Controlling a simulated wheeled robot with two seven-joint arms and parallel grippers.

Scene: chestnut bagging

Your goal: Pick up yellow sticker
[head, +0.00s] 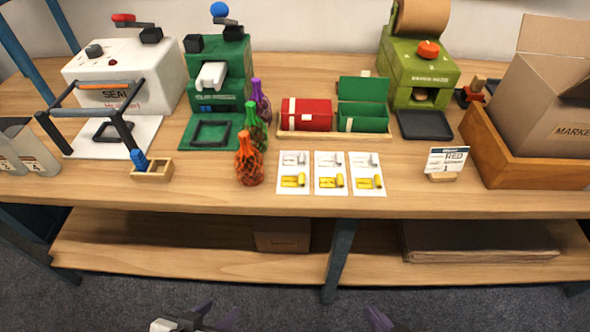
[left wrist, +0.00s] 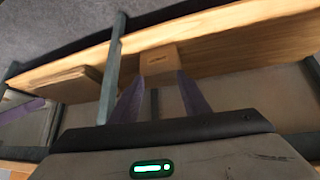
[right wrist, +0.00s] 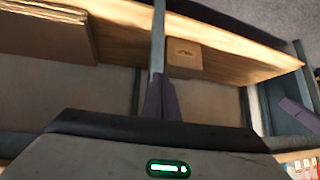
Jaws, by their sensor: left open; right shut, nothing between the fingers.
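Three white cards (head: 313,160) lie side by side near the front edge of the table. Each carries a yellow sticker, at left (head: 293,181), middle (head: 331,182) and right (head: 369,182), below a paler print. My left gripper (head: 218,314) is at the bottom of the head view, in front of the table, with its purple fingers apart and empty in the left wrist view (left wrist: 162,100). My right gripper (head: 378,318) is at the bottom right of centre; its fingers are together and empty in the right wrist view (right wrist: 160,98). Both grippers are well short of the cards.
A white sealer (head: 115,80) stands at left.

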